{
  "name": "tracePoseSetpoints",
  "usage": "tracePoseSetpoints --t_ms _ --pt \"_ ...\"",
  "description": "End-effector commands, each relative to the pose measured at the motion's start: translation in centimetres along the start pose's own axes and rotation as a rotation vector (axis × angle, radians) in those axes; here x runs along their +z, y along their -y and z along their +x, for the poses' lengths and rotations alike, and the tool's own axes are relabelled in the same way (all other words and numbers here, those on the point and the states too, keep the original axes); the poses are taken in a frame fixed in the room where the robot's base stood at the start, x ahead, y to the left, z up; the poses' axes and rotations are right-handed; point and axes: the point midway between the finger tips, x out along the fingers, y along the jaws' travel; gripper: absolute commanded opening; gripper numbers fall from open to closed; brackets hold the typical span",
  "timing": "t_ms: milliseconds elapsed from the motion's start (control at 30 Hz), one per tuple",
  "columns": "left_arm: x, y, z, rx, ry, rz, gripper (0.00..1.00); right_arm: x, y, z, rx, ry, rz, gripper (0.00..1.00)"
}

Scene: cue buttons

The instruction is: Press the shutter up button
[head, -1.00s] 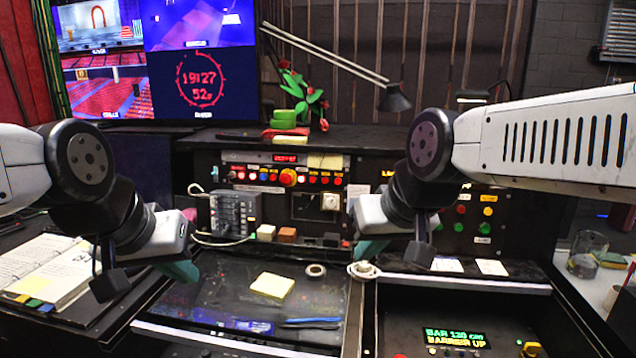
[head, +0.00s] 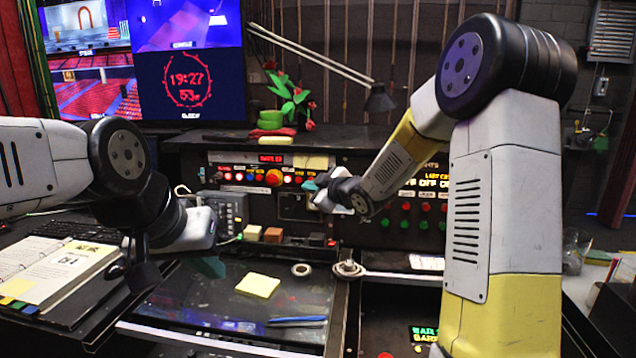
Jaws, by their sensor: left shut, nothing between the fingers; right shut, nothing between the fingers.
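The shutter up button cannot be picked out, as the small labels are too blurred to read. An upright right-hand panel holds red buttons (head: 425,207) above green buttons (head: 404,223), partly hidden by my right arm. A row of coloured buttons with a larger orange-red knob (head: 273,178) runs along the middle panel. My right gripper (head: 316,184) is shut and empty, its teal fingertips in front of the right part of the middle panel, near the end of that row; contact cannot be told. My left gripper (head: 209,266) is shut and empty, low at the left of the desk.
A yellow note pad (head: 258,285), a tape roll (head: 301,269) and blue pens (head: 297,321) lie on the dark desk surface. An open binder (head: 55,270) lies at the left. A desk lamp (head: 379,98) and a red flower (head: 283,84) stand above the console.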

Motion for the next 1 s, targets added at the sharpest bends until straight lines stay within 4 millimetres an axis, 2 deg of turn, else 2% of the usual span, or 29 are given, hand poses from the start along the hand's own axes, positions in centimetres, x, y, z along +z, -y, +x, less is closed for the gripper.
tracePoseSetpoints --t_ms 100,200,567,767,1000 --pt "0.0 0.0 0.0 0.000 0.000 0.000 0.00 -0.1 1.1 1.5 -0.013 -0.063 -0.032 0.00" --pt "0.0 0.0 0.0 0.000 0.000 0.000 0.00 -0.3 1.5 2.0 -0.017 -0.092 -0.046 0.00" --pt "0.0 0.0 0.0 0.000 0.000 0.000 0.00 -0.4 1.6 2.2 -0.017 -0.101 -0.051 0.00" --pt "0.0 0.0 0.0 0.000 0.000 0.000 0.00 0.1 1.1 2.9 -0.017 -0.100 -0.051 0.00" --pt "0.0 0.0 0.0 0.000 0.000 0.000 0.00 1.4 -0.6 5.4 -0.016 -0.100 -0.050 0.00"
